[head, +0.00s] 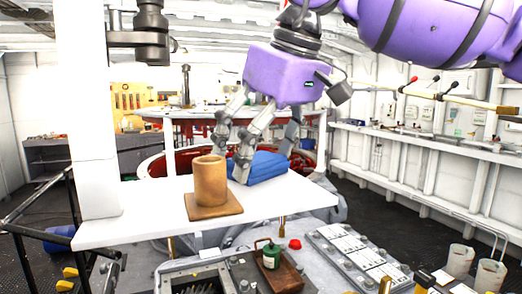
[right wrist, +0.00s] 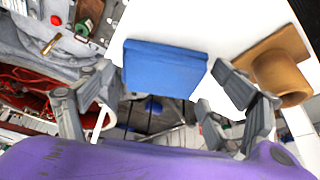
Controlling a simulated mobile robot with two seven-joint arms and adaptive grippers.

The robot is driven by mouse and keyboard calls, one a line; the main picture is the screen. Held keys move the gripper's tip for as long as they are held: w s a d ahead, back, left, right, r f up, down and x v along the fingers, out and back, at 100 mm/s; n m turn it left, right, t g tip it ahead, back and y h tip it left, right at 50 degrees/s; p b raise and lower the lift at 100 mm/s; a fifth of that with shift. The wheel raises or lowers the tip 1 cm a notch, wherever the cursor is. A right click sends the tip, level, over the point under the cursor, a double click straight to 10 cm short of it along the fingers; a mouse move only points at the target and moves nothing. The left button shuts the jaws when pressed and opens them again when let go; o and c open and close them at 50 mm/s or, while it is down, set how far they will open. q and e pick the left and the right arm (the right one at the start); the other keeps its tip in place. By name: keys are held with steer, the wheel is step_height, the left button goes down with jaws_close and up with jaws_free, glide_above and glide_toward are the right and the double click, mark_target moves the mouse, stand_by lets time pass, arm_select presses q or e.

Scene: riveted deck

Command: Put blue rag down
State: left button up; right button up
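The blue rag (head: 262,167) is a folded block lying at the far edge of a white tabletop (head: 130,232). My right gripper (head: 255,155) reaches down over it from above. In the right wrist view, the rag (right wrist: 165,68) sits between the spread fingers of this gripper (right wrist: 166,84), with a narrow gap at each side. The rag appears to overlap the tabletop's edge there. My left gripper does not show in either view.
A brown clay-like cylinder (head: 210,182) stands on a square brown base (head: 212,206) to the left of the rag. The tabletop's right part is bare. Below it are a green canister (head: 271,256), a red knob (head: 295,244) and two pale cups (head: 489,274).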

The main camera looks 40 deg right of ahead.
steer(key=shift+r, duration=0.15)
steer(key=shift+r, duration=0.3)
steer(key=v, duration=1.1)
steer(key=shift+s+r, duration=0.15)
steer(key=shift+r, duration=0.15)
